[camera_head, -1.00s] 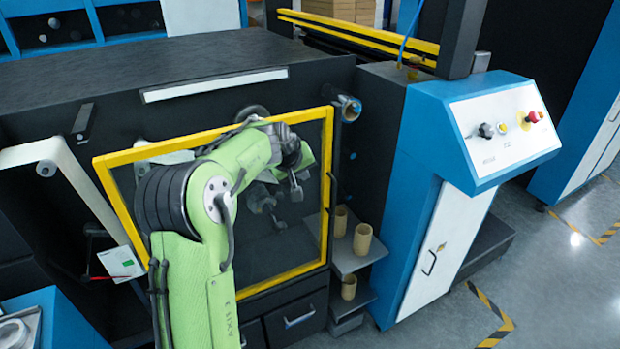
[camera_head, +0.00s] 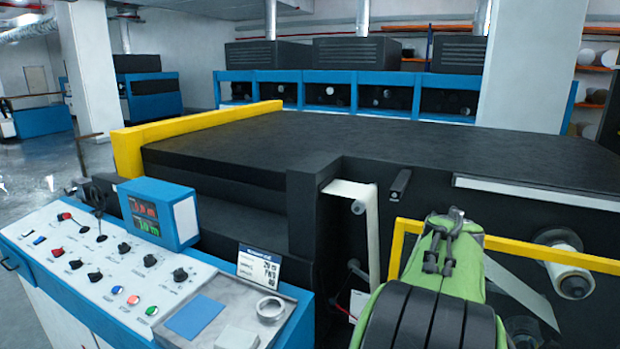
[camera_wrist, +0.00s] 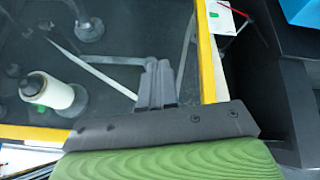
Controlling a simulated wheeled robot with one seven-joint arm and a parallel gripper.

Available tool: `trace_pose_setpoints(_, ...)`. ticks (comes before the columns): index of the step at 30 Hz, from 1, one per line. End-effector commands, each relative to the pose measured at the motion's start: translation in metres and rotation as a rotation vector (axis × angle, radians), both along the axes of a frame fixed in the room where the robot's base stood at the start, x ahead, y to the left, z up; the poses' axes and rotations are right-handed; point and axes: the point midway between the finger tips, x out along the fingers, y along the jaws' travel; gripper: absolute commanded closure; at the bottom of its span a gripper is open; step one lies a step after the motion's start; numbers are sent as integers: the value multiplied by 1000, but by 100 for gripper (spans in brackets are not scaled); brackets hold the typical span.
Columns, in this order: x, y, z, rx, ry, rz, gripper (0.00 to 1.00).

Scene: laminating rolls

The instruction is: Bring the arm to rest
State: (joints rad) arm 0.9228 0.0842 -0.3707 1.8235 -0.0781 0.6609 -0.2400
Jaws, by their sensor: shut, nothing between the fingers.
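My gripper (camera_wrist: 157,85) shows in the wrist view with its two grey fingers together and nothing between them. Behind the fingers are a yellow-framed window (camera_wrist: 207,60), a white roll (camera_wrist: 48,92) on a dark core and a pale slanting strip. In the head view my green arm is folded at the lower right, in front of the machine's yellow frame (camera_head: 560,258).
The control desk (camera_head: 60,250) with knobs and a small display (camera_head: 155,212) stands at the left. A metal tray with a tape ring (camera_head: 270,308) is near the arm. A white roll (camera_head: 560,272) shows at the right. Open floor lies at the far left.

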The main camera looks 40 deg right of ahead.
Motion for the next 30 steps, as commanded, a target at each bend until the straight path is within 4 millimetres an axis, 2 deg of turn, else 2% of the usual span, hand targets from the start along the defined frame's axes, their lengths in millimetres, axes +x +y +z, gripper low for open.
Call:
trace_pose_setpoints(1,31,37,6,17,-29,90,100)
trace_pose_setpoints(2,46,58,8,31,-43,138,100)
trace_pose_setpoints(3,63,90,10,50,-56,208,100)
trace_pose_setpoints(5,83,139,12,77,-73,314,100)
trace_pose_setpoints(6,91,173,13,94,-80,388,100)
trace_pose_setpoints(7,95,199,13,107,-83,445,100)
trace_pose_setpoints(10,91,286,7,144,-74,648,100)
trace_pose_setpoints(12,74,337,-2,159,-56,782,100)
trace_pose_setpoints(15,45,383,-17,164,-27,928,100)
trace_pose_setpoints(19,24,403,-29,161,-4,1008,100)
trace_pose_setpoints(30,23,404,-30,161,-1,1012,100)
